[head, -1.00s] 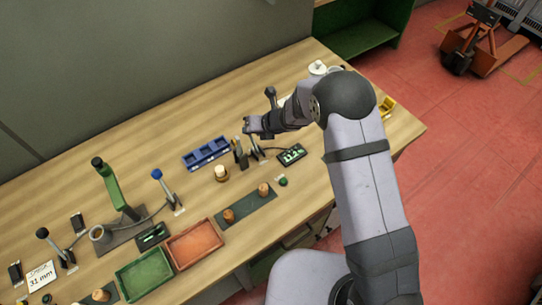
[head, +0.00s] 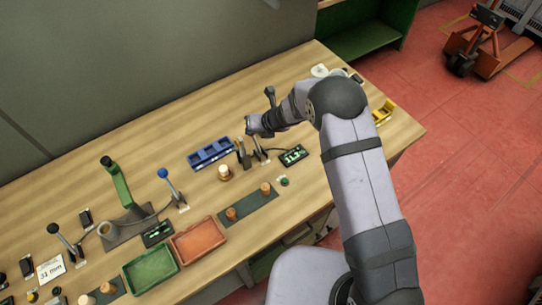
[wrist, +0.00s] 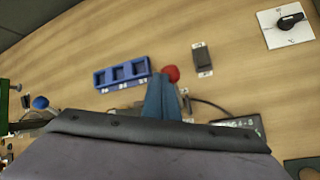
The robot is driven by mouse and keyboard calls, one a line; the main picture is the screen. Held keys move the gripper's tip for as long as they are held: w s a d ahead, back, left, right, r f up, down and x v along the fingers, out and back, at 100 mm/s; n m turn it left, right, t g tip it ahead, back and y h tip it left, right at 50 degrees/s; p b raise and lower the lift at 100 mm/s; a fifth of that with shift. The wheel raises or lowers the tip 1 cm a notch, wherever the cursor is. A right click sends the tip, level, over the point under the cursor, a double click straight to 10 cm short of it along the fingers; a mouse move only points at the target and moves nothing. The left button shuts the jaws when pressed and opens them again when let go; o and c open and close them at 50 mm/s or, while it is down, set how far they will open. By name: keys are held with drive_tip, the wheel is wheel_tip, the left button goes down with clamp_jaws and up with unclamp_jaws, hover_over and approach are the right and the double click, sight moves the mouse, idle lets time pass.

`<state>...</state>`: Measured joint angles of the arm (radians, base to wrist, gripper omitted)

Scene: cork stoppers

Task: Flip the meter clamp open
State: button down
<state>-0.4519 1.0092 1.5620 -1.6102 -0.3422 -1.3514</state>
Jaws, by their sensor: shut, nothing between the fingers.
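The meter (head: 293,155) is a small dark box with a lit green display on the bench; its dark edge shows at the lower right in the wrist view (wrist: 240,124). Beside it stands a grey clamp lever (head: 259,151) with a white label at its base. A red ball knob (wrist: 171,73), apparently the lever's, shows just past my fingertips in the wrist view; the head view hides it behind my gripper. My gripper (wrist: 160,80) is shut and empty, close to the knob. I cannot tell whether they touch. The lever's lower part is mostly hidden in the wrist view.
A blue three-part tray (head: 211,153) lies left of the lever. A dark switch (wrist: 202,58) and a white plate with a black rotary knob (wrist: 289,23) lie beyond. A blue-knobbed lever (head: 170,184) and red (head: 199,241) and green (head: 150,270) trays are farther left.

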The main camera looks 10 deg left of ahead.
drive_tip(key=shift+s+a+f, duration=0.1)
drive_tip(key=shift+a+f, duration=0.05)
wheel_tip(320, 180, up, 9)
drive_tip(key=w+a, duration=0.1)
drive_tip(key=shift+w+a+r, duration=0.2)
drive_tip(key=shift+w+a, duration=0.15)
idle(0.7)
idle(0.5)
